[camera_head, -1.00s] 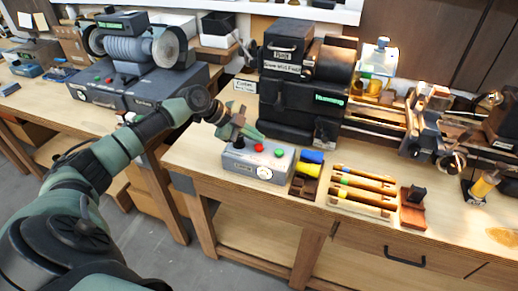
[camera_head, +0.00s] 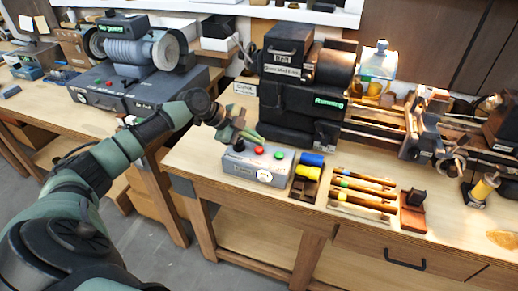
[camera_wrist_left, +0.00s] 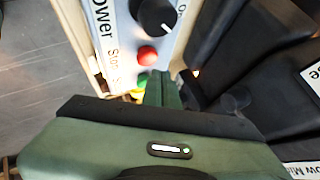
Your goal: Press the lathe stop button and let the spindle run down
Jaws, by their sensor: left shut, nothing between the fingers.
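The grey control box (camera_head: 236,167) sits on the bench in front of the lathe headstock (camera_head: 300,112). On its top are a black knob (camera_head: 239,145), a red button (camera_head: 259,150) and a green button (camera_head: 279,155). My left gripper (camera_head: 258,138) is shut and empty, its fingertips just above and behind the red button. In the left wrist view, the red button (camera_wrist_left: 148,56) and black knob (camera_wrist_left: 154,14) lie beyond the shut fingers (camera_wrist_left: 162,88); the green button is partly hidden. Contact with the red button cannot be told. A green display is lit on the headstock. My right gripper is not seen.
Blue and yellow items (camera_head: 309,164) in a wooden holder and a rack of chisels (camera_head: 362,187) stand right of the box. A bench grinder (camera_head: 135,50) is on the left bench. Clear bench top lies left of the box.

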